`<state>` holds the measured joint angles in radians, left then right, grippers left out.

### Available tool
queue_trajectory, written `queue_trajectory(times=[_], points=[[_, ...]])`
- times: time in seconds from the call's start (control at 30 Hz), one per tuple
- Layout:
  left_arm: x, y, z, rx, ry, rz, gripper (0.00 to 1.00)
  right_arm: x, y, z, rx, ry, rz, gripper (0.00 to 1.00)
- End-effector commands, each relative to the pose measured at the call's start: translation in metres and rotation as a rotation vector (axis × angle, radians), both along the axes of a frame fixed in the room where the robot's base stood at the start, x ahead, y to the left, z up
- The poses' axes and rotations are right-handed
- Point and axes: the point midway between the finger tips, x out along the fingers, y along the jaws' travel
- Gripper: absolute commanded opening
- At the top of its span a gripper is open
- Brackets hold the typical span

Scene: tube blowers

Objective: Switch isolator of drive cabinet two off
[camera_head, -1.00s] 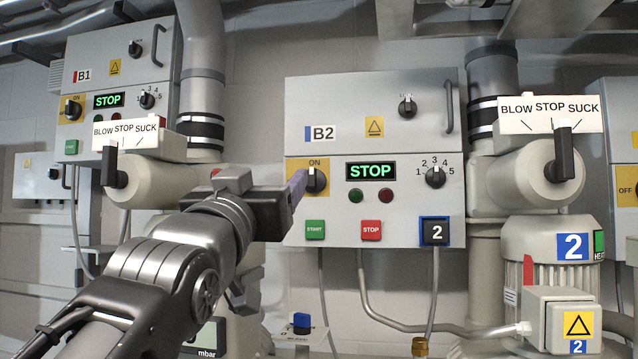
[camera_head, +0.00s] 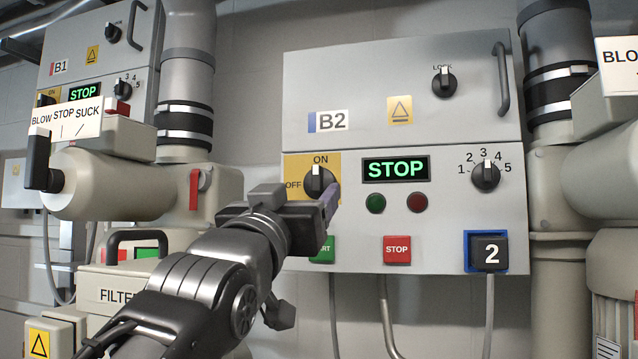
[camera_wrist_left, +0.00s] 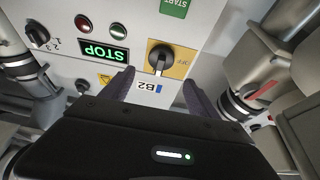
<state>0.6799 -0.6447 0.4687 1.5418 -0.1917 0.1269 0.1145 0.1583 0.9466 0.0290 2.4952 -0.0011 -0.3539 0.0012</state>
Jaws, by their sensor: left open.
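Drive cabinet B2 (camera_head: 262,128) is a grey box on the wall in the head view. Its isolator is a black rotary knob (camera_head: 319,181) on a yellow plate marked ON and OFF, with its pointer up toward ON. The wrist view also shows the isolator knob (camera_wrist_left: 160,59), upside down. My left gripper (camera_head: 330,201) is open, its fingers partly covering the knob's lower edge in the head view. In the wrist view my left gripper (camera_wrist_left: 158,79) has its fingers spread on either side of the knob, with nothing held. I cannot tell whether they touch it. My right gripper is out of view.
Cabinet B2 also carries a lit green STOP display (camera_head: 396,169), a speed knob (camera_head: 486,176), a red STOP button (camera_head: 397,250) and a LOCK knob (camera_head: 444,81). A pale pipe with a BLOW STOP SUCK lever (camera_head: 40,160) stands left. Cabinet B1 (camera_head: 75,60) is behind it.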

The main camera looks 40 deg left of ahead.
Motion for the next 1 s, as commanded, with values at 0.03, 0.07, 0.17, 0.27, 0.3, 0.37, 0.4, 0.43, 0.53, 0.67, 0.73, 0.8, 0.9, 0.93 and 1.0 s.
queue_trajectory(times=[0.03,0.07,0.17,0.27,0.3,0.37,0.4,0.43,0.53,0.67,0.73,0.8,0.9,0.93,1.0], points=[[0.000,0.000,0.000,0.000,0.000,0.000,0.70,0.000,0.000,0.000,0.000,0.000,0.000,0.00],[0.000,0.000,0.000,0.000,0.000,0.000,0.70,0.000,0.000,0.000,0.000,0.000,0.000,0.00],[0.000,0.000,0.000,0.000,0.000,0.000,0.70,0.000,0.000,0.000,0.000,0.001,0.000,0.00],[0.001,0.000,0.001,0.000,0.000,0.000,0.70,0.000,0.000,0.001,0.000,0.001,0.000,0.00],[0.001,0.001,0.001,0.000,0.000,0.000,0.70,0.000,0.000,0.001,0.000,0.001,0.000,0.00],[0.004,0.002,0.003,0.000,0.001,0.000,0.70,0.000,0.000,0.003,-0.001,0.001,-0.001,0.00],[0.007,0.003,0.004,0.000,0.002,0.001,0.70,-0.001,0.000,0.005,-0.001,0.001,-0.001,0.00],[0.010,0.004,0.005,0.000,0.003,0.001,0.70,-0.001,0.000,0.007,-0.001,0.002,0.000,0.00],[0.020,0.008,0.012,-0.001,0.003,0.001,0.70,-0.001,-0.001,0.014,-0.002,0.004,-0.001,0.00],[0.039,0.015,0.020,-0.002,0.004,0.002,0.70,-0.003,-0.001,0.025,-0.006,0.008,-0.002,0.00],[0.048,0.018,0.025,-0.003,0.001,0.002,0.70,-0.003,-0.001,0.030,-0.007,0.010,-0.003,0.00],[0.057,0.021,0.028,-0.002,0.003,0.002,0.70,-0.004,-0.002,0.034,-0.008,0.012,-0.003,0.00],[0.065,0.023,0.030,-0.001,0.002,0.001,0.70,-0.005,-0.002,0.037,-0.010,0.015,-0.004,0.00],[0.066,0.024,0.031,-0.001,0.001,0.001,0.70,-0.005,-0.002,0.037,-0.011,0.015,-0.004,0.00],[0.068,0.024,0.031,0.000,0.000,0.001,0.70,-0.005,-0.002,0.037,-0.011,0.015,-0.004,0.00]])
